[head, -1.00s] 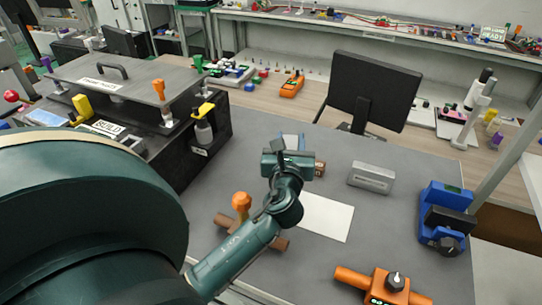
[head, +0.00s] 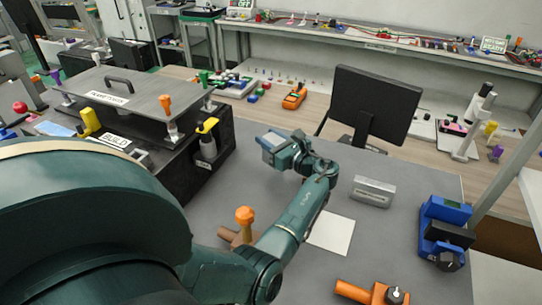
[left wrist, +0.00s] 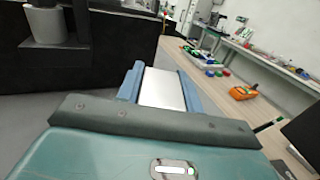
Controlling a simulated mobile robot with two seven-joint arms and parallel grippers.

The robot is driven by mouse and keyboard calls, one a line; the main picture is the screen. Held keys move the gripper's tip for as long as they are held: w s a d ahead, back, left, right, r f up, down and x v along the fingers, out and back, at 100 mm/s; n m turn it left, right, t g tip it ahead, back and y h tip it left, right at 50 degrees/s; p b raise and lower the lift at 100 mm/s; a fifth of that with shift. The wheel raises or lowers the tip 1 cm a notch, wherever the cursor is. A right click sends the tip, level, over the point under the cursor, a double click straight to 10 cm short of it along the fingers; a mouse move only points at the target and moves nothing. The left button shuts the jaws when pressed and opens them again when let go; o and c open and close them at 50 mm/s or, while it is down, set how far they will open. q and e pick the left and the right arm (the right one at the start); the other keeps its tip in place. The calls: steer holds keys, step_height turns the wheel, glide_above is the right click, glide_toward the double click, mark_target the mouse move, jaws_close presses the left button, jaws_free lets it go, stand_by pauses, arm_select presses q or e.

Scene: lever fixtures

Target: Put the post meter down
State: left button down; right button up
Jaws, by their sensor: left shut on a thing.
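My right gripper is not in view.
A black fixture block (head: 165,165) with levers stands left of the gripper. A lever with an orange knob (head: 245,215), a white sheet (head: 332,232), a grey box (head: 373,191) and a blue device (head: 444,228) are on the table. A monitor (head: 370,105) stands behind.

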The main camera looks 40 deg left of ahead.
arm_select(q)
steer(key=shift+f+b, duration=0.3)
steer(key=shift+f, duration=2.1)
steer(key=shift+f, duration=0.15)
steer(key=c, duration=0.9)
jaws_free()
steer(key=shift+f, duration=0.1)
steer(key=shift+r, duration=0.35)
steer(key=d, duration=0.4)
steer(key=d+b, duration=0.1)
steer(key=d, duration=0.3)
steer(key=s+d+b, duration=0.1)
steer(key=d, duration=0.3)
steer(key=shift+f, duration=0.15)
